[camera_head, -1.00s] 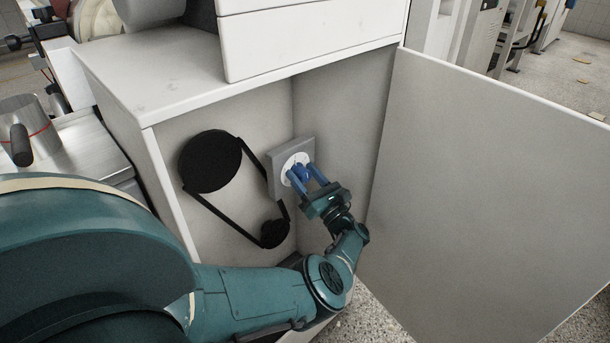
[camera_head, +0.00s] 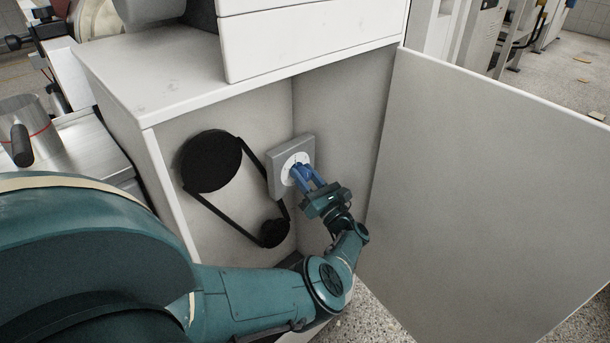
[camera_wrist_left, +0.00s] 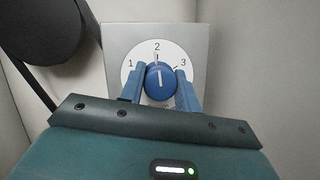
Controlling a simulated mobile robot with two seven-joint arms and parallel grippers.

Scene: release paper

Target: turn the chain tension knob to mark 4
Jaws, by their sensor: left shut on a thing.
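The chain tension knob (camera_wrist_left: 160,82) is blue with a white pointer line, seen in the left wrist view. It sits on a white round dial (camera_wrist_left: 134,62) on a grey square plate (camera_head: 277,176) inside the cabinet. Marks 1, 2 and 3 show on the dial; its lower part is hidden by the knob and gripper, and mark 4 is not visible. The pointer line stands nearly upright, near mark 2. My left gripper (camera_wrist_left: 161,88) has its blue fingers on both sides of the knob and is shut on it; the head view also shows it (camera_head: 303,174). My right gripper is not in view.
A black chain loop runs around a large black wheel (camera_head: 211,160) and a small one (camera_head: 273,232), left of the plate. The open cabinet door (camera_head: 490,190) stands to the right of my left arm. The cabinet's side walls enclose the plate.

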